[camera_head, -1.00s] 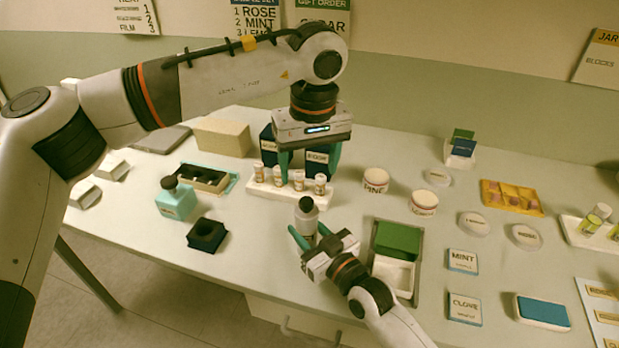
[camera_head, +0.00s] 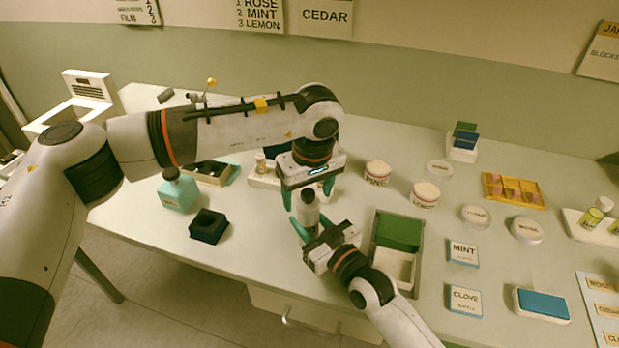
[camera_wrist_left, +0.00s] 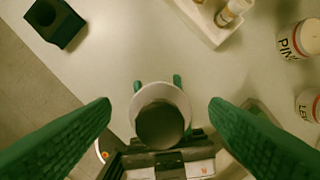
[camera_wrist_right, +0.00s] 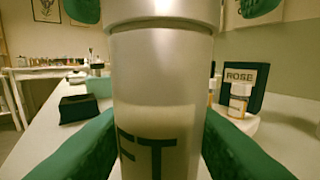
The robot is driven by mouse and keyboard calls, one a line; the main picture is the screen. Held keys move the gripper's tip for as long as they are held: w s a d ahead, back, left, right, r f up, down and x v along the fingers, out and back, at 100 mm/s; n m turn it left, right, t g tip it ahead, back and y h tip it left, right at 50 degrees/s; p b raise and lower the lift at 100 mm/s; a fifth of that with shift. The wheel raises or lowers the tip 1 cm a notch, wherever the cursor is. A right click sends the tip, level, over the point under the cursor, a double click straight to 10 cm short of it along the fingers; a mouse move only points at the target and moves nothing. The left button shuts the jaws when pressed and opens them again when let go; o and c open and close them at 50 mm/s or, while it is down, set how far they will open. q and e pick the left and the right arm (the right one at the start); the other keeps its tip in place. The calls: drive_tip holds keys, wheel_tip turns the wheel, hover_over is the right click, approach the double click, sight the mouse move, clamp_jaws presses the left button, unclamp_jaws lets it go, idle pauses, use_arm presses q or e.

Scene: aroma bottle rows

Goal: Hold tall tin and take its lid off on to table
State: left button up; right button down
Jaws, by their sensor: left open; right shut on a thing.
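The tall tin (camera_wrist_right: 158,90) is a silver cylinder with dark lettering. It stands upright near the table's front edge, and in the head view it shows as a grey tin (camera_head: 308,212). My right gripper (camera_head: 306,232) is shut around its body from the front.
A grey tray with a green block (camera_head: 398,234) stands just right of the tin. Jars marked PINE (camera_head: 377,173) and LEMON (camera_head: 425,195) stand behind it. The table between is clear.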

sight(305, 189)
use_arm(q)
drive_tip(key=shift+f, duration=0.25)
drive_tip(key=c, duration=1.2)
drive_tip(key=shift+r, duration=0.25)
drive_tip(key=shift+r, duration=0.9)
use_arm(e)
drive_tip(key=shift+f, duration=0.1)
use_arm(q)
drive_tip(key=shift+r, duration=2)
use_arm(e)
drive_tip(key=c, duration=0.8)
unclamp_jaws()
